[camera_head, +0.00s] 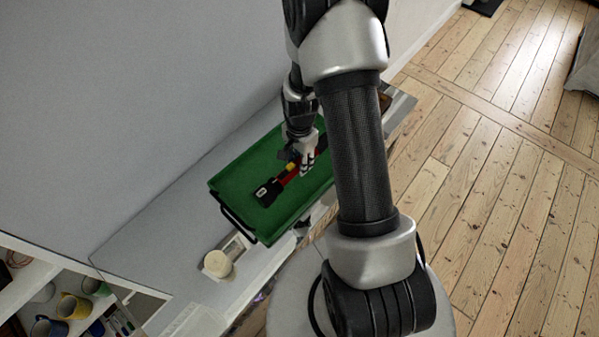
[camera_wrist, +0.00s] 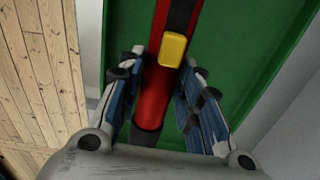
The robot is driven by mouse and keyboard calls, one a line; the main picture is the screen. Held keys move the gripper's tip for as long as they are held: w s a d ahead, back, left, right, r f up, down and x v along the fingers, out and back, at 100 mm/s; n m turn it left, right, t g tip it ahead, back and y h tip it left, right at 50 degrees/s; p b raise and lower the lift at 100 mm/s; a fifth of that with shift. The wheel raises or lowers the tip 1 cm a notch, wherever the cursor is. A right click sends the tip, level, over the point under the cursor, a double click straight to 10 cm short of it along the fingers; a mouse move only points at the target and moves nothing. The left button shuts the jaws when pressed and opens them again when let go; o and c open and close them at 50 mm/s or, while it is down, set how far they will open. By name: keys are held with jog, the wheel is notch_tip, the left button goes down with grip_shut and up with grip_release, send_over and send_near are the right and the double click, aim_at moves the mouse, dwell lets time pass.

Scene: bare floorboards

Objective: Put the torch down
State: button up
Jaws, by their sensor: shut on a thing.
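The torch (camera_head: 270,191) is red and black with a yellow switch; it also shows in the wrist view (camera_wrist: 157,88). It lies along a green tray (camera_head: 235,180), over the tray's floor; I cannot tell whether it touches it. My gripper (camera_head: 304,158) is around the red body near one end. In the wrist view the fingers (camera_wrist: 161,88) stand on both sides of the torch, shut on it. My arm hides part of the tray's right side in the head view.
The tray stands on a narrow surface (camera_head: 160,245) along the wall. A cream round object (camera_head: 217,264) is beside the tray's near end. A shelf with several mugs (camera_head: 75,306) is at lower left. Bare floorboards (camera_head: 500,200) lie open at right.

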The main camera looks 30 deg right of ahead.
jog(key=shift+f+b, duration=0.6)
jog(key=shift+f, duration=2.35)
jog(key=o, duration=1.2)
jog(key=shift+f, duration=0.1)
